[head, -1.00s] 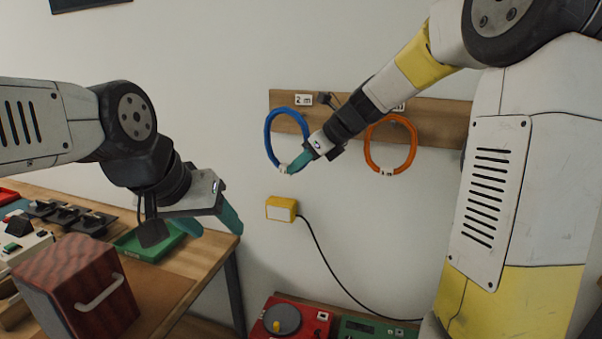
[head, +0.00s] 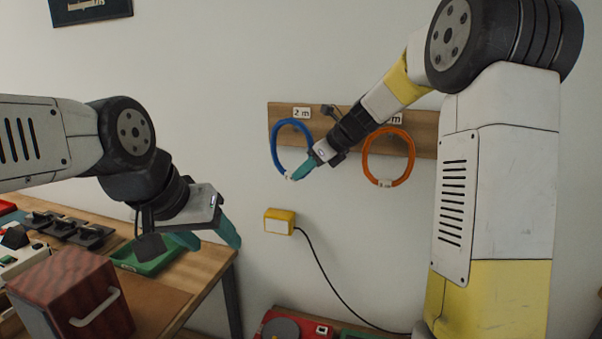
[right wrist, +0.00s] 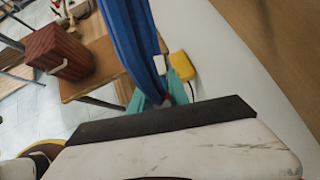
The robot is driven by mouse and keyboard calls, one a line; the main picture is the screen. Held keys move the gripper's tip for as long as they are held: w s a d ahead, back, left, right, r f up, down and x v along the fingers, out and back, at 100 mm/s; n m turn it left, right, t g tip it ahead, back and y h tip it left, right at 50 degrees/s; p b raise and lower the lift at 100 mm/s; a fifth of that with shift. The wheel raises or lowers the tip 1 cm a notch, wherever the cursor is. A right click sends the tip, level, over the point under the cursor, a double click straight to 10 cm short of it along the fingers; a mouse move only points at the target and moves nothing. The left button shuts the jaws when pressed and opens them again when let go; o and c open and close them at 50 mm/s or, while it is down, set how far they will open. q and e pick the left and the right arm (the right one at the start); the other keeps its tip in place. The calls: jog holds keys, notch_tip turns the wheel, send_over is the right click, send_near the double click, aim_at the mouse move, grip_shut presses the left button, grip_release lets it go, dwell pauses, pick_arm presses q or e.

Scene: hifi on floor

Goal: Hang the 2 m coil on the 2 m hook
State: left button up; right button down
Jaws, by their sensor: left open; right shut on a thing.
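The blue coil (head: 274,150) is upright in front of the wall board, just below and slightly left of the "2 m" label (head: 301,113). My right gripper (head: 305,169) is shut on its lower right part, near its white tag. In the right wrist view the blue coil (right wrist: 130,42) rises from between the teal fingers (right wrist: 155,102). I cannot make out the 2 m hook, nor whether the coil touches it. My left gripper (head: 207,237) is open and empty, above the table's right end.
An orange coil (head: 365,155) hangs on the wooden board (head: 425,145), right of my right gripper. A yellow box (head: 279,221) with a black cable is on the wall below. The table (head: 205,268) holds a green tray (head: 148,262) and a red-brown handled box (head: 70,295).

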jog(key=w+d+f, duration=0.1)
jog(key=w+f, duration=0.1)
jog(key=w, duration=0.3)
jog(key=shift+w+d, duration=0.3)
jog(key=shift+d, duration=0.1)
dwell(0.3)
dwell(0.5)
jog(key=c, duration=1.2)
grip_release()
jog(key=shift+o, duration=0.2)
